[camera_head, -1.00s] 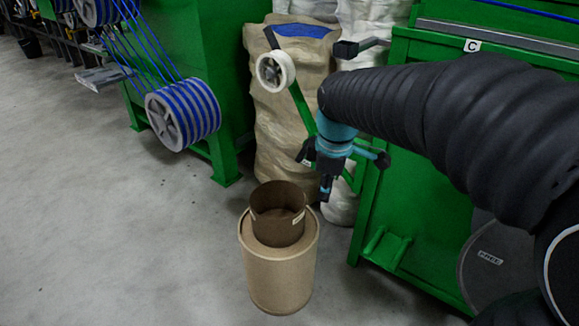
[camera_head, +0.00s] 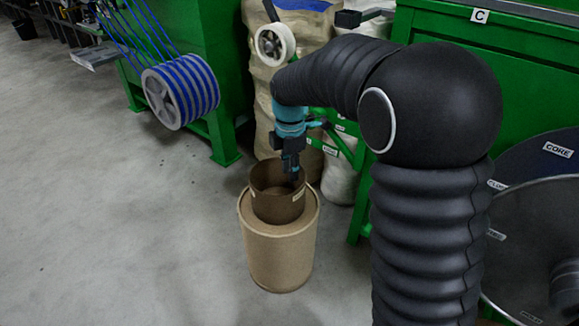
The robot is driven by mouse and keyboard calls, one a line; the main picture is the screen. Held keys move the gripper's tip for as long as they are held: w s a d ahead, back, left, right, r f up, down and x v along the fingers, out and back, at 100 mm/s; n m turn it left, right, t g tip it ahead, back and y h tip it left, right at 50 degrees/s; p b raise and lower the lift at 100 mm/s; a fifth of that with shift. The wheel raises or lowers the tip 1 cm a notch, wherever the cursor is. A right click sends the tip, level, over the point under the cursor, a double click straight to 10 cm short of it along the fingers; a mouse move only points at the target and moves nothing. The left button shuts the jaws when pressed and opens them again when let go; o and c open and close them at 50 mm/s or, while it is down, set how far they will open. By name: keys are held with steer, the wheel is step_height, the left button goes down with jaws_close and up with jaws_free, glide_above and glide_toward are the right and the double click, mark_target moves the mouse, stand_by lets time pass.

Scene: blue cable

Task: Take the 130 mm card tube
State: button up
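A brown card tube (camera_head: 278,208), open at the top, stands upright on a tan drum (camera_head: 279,255). Small pale labels show on its rim. My gripper (camera_head: 291,178) points down above the tube's opening, close to its right rim. The fingertips are small and dark against the tube's inside. I cannot tell whether they are inside the tube or just above it, nor whether they are open or shut.
A reel of blue cable (camera_head: 181,92) hangs at left before a green machine (camera_head: 205,30). A white roll (camera_head: 274,45) and wrapped sacks stand behind. A green cabinet (camera_head: 425,25) marked C and dark discs (camera_head: 540,230) are at right. The grey floor at left is clear.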

steer(key=shift+f+b, duration=2.55)
steer(key=shift+f, duration=1.85)
jaws_close()
steer(key=shift+r+p, duration=0.9)
steer(key=shift+r, duration=0.15)
steer(key=shift+r+p, duration=2.15)
steer(key=shift+r, duration=0.6)
